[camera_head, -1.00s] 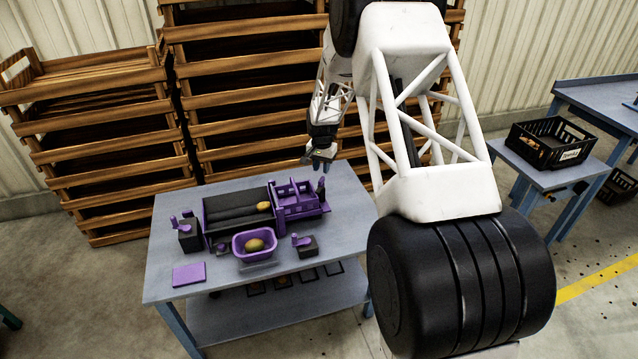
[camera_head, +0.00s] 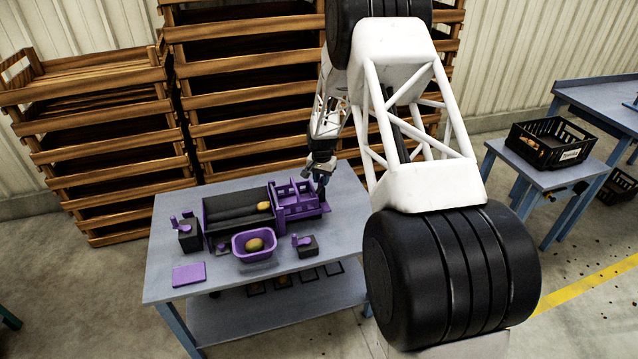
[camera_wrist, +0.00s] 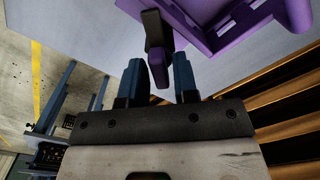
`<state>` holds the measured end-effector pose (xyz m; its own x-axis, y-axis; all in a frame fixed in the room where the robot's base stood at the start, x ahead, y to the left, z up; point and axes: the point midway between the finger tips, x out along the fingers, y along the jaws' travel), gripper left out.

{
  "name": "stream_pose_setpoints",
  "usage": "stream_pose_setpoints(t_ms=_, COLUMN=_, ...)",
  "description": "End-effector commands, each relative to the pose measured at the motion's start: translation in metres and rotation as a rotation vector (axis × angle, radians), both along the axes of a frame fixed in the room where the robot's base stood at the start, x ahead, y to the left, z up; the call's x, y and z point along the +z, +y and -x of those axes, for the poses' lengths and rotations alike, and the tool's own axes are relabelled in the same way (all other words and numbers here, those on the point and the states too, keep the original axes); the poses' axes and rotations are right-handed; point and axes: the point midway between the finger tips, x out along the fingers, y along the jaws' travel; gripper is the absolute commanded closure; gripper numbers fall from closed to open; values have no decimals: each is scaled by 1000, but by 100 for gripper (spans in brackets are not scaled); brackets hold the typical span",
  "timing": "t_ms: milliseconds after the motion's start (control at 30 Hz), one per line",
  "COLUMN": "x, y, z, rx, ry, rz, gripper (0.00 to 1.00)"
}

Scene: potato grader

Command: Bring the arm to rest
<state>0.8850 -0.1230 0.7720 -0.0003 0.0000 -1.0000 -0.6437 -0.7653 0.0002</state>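My gripper (camera_head: 321,186) is above the back right of the blue-grey table (camera_head: 170,250), beside the purple compartments of the grader (camera_head: 298,213). In the wrist view its two blue fingers (camera_wrist: 158,75) stand apart with a gap between them. A purple-tipped black lever (camera_wrist: 157,50) shows in that gap, closer to the right finger. I cannot tell whether it touches a finger. The gripper hides most of this lever in the head view.
A yellow potato (camera_head: 264,206) lies on the grader's dark belt, another (camera_head: 255,244) in a purple tub (camera_head: 241,253). Small lever blocks (camera_head: 187,233) (camera_head: 305,246) and a purple plate (camera_head: 188,275) share the table. Wooden crates (camera_head: 240,100) stand close behind; a black crate (camera_head: 520,143) is right.

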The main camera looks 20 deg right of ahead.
Motion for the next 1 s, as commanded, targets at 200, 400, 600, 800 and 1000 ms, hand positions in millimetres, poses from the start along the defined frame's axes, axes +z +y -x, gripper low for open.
stream_pose_setpoints(t_ms=200, x=-12, y=0, z=0, rx=0, ry=0, rz=0, gripper=72)
stream_pose_setpoints(t_ms=400, x=-14, y=0, z=0, rx=0, ry=0, rz=0, gripper=72)
stream_pose_setpoints(t_ms=600, x=-15, y=0, z=0, rx=0, ry=0, rz=0, gripper=72)
stream_pose_setpoints(t_ms=800, x=-15, y=0, z=0, rx=0, ry=0, rz=0, gripper=88)
stream_pose_setpoints(t_ms=1000, x=-14, y=0, z=0, rx=1, ry=0, rz=0, gripper=88)
